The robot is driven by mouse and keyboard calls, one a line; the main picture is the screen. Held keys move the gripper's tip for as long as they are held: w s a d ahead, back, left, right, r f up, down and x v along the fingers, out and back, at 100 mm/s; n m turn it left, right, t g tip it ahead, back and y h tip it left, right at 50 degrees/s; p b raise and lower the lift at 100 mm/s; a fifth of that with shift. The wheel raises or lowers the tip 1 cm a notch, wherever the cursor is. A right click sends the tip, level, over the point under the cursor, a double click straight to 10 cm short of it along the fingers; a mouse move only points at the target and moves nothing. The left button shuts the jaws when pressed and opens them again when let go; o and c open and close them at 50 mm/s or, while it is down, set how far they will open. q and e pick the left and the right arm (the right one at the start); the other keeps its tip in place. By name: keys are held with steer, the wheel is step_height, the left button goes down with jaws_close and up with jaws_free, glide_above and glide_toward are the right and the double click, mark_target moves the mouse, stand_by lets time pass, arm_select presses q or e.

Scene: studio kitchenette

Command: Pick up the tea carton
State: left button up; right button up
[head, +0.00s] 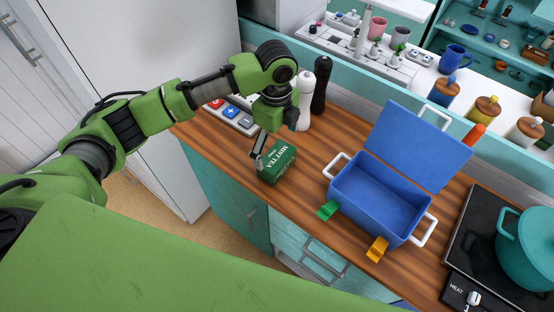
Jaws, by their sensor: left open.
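The tea carton (276,164) is a small dark green box marked "MINT TEA". It stands on the wooden counter near its front edge, left of the blue box. My left gripper (264,147) is open and points down at the carton's upper left side. One finger shows close to the carton's left edge; the other finger is hard to make out. I cannot tell whether the gripper touches the carton. My right gripper is not in view.
An open blue box (378,203) with white handles and orange and green latches stands right of the carton. White (304,98) and black (321,84) mills stand behind my gripper. A button panel (231,113) lies left. A teal pot (526,250) sits far right.

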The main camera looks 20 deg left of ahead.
mark_target(276, 156)
arm_select(q)
steer(key=shift+s+f+p, duration=0.15)
steer(key=shift+f+p, duration=0.25)
steer(key=shift+f, duration=0.4)
step_height(276, 156, down, 3)
steer(key=shift+r+p, duration=0.2)
steer(key=shift+p, duration=0.1)
steer(key=shift+f, duration=0.55)
steer(key=shift+d, duration=0.1)
steer(key=c, duration=1.2)
steer(key=shift+r, duration=0.1)
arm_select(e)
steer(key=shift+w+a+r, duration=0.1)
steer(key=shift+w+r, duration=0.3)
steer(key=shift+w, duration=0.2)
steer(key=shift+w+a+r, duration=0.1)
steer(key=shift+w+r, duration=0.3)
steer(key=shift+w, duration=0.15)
